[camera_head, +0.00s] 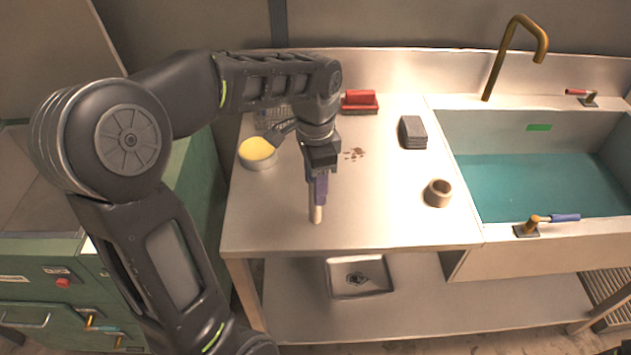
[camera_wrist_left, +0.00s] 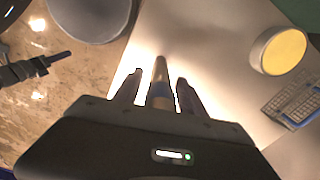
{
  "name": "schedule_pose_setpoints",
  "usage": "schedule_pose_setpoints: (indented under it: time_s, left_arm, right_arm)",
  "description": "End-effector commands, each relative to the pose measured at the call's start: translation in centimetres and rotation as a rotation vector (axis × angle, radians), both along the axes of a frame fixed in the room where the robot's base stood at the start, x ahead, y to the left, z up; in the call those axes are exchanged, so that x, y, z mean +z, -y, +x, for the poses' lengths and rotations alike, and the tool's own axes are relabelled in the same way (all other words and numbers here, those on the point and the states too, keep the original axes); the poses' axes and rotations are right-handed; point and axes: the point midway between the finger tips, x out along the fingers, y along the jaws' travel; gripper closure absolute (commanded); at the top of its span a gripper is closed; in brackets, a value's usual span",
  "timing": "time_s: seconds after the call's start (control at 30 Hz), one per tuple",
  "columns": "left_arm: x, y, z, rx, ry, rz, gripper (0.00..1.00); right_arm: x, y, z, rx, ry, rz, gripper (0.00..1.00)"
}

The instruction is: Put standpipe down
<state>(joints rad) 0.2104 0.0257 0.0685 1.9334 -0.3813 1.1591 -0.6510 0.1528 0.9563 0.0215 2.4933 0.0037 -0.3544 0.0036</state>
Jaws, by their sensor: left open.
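The standpipe (camera_head: 316,213) is a slim pale rod with a blue-purple part, over the steel worktop (camera_head: 385,215) near its front left. My left gripper (camera_head: 318,182) points down at it from above, with its fingers open on either side of the rod. In the left wrist view the standpipe (camera_wrist_left: 160,72) sticks out between the two parted dark fingers (camera_wrist_left: 160,82). I cannot tell whether its lower end touches the worktop. My right gripper is not in view.
A yellow-topped round tin (camera_head: 258,152) stands left of the gripper. A red brush (camera_head: 360,101), grey block (camera_head: 413,132) and brown ring (camera_head: 438,193) stand right. A water-filled sink (camera_head: 540,185) with a brass tap (camera_head: 497,70) is far right. Worktop between gripper and ring is free.

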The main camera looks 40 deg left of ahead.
Motion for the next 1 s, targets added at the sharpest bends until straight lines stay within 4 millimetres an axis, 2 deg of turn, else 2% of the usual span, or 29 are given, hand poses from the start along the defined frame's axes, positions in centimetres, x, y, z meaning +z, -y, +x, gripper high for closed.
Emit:
schedule_pose_setpoints:
  time_s: [0.17, 0.27, 0.5, 0.63, 0.7, 0.83, 1.0]
  left_arm:
    - [0.7, 0.0, 0.1, 0.000, 0.002, 0.001, 0.52]
    - [1.8, 0.0, 0.1, 0.000, 0.003, 0.001, 0.52]
    - [6.6, 0.0, 0.1, -0.001, 0.005, 0.000, 0.52]
    - [9.8, 0.0, 0.1, -0.001, 0.004, 0.000, 0.52]
    - [11.2, 0.0, 0.0, -0.001, 0.000, 0.000, 0.52]
    - [12.2, 0.0, 0.0, 0.000, 0.000, 0.000, 0.52]
    - [12.4, 0.0, 0.0, 0.000, 0.000, 0.000, 0.52]
  right_arm:
    - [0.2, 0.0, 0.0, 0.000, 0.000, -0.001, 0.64]
    - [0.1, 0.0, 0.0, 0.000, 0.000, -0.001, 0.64]
    - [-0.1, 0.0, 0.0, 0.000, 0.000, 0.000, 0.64]
    - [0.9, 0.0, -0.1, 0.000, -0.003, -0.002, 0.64]
    - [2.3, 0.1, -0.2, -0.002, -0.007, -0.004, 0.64]
    - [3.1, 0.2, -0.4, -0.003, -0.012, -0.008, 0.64]
    - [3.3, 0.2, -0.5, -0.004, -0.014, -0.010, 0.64]
